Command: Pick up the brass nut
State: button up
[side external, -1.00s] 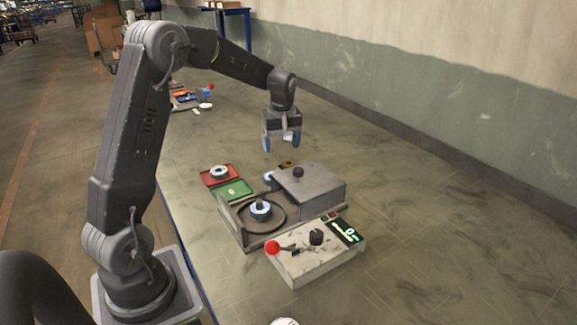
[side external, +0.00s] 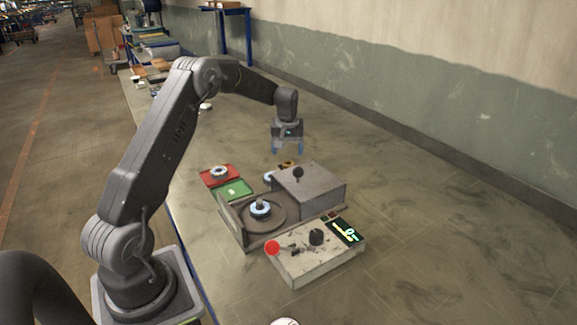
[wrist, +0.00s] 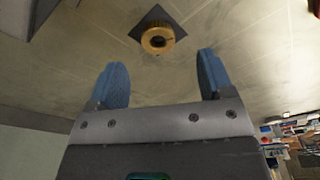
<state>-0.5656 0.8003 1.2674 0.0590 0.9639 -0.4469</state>
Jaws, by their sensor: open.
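The brass nut (wrist: 158,39) is a ribbed, gold-coloured ring with a dark hole. In the wrist view it rests on a small dark square pad, ahead of my blue fingers and between their lines. In the side view the nut (side external: 288,163) shows only as a small orange-brown spot behind the grey box, partly hidden. My gripper (side external: 287,149) hangs fingers-down above that area. In the wrist view my gripper (wrist: 162,70) is open, with nothing between its fingers and a gap to the nut.
A grey box with a black knob (side external: 312,190) stands just in front of the nut. Beside it are a round fixture holding a disc (side external: 260,209), a control panel with a red knob (side external: 315,255), a red tray (side external: 206,179) and a green tray (side external: 234,190). The table at right is clear.

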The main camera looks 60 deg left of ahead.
aim_at(289, 165)
jog(key=shift+w+a+f, duration=0.1)
jog(key=shift+w+f, duration=0.05)
jog(key=shift+f, duration=0.75)
jog(key=shift+w+a+f, duration=0.1)
jog(key=shift+a+f, duration=0.05)
jog(key=shift+f, duration=0.7)
jog(key=shift+w+a+f, duration=0.1)
jog(key=shift+w+f, duration=0.05)
jog(key=shift+f, duration=0.75)
jog(key=shift+c, duration=0.4)
jog(key=c, duration=1)
jog(key=shift+r, duration=0.1)
